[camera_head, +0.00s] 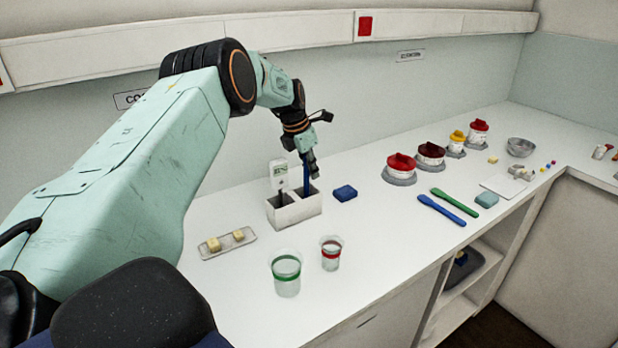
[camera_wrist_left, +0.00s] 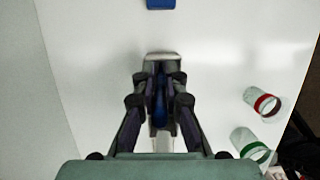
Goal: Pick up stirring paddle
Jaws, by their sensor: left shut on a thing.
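My left gripper (camera_head: 311,170) points down over the white two-slot holder (camera_head: 297,213) and is shut on a blue upright handle (camera_head: 306,183), which I take for the stirring paddle. The handle stands in the holder's right slot; its lower end is hidden inside. In the left wrist view, the blue handle (camera_wrist_left: 160,100) shows between the closed fingers (camera_wrist_left: 160,92). My right gripper is not in view.
A green-banded beaker (camera_head: 286,275) and a red-banded beaker (camera_head: 331,254) stand in front. A tray with yellowish blocks (camera_head: 228,243) lies left. A blue sponge (camera_head: 345,193) lies right of the holder. Blue (camera_head: 441,206) and green (camera_head: 456,202) flat tools lie further right.

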